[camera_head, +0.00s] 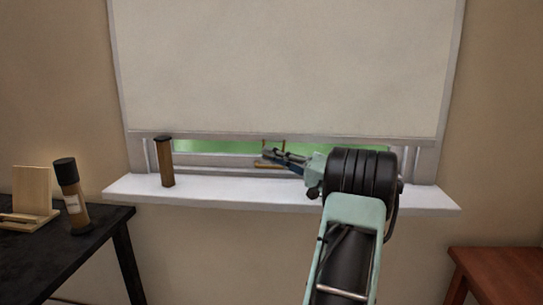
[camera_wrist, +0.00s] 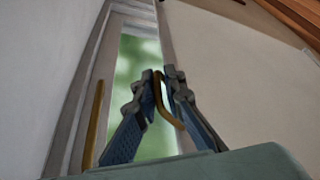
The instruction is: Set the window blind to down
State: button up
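The cream window blind (camera_head: 285,65) hangs over most of the window, its bottom bar (camera_head: 300,137) a little above the sill. A narrow strip of green shows below it. A thin brass handle (camera_head: 284,147) hangs from the bar; it also shows in the wrist view (camera_wrist: 159,92), between my fingertips. My gripper (camera_head: 270,154) reaches in from the right, just under the bar. In the wrist view its fingers (camera_wrist: 158,76) converge closely on the handle and look shut on it. The fingers hide part of the handle.
A brown, dark-capped post (camera_head: 166,163) stands on the white sill (camera_head: 230,194), left of my gripper. A second brass piece (camera_wrist: 93,125) is on the window frame. A black table (camera_head: 90,222) with a bottle (camera_head: 72,195) is at left, a reddish wooden table (camera_head: 500,268) at right.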

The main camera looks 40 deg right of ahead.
jog(key=o, duration=0.4)
jog(key=shift+d+f, duration=0.1)
jog(key=shift+d, duration=0.1)
jog(key=shift+c, duration=0.2)
jog(key=v, duration=1.2)
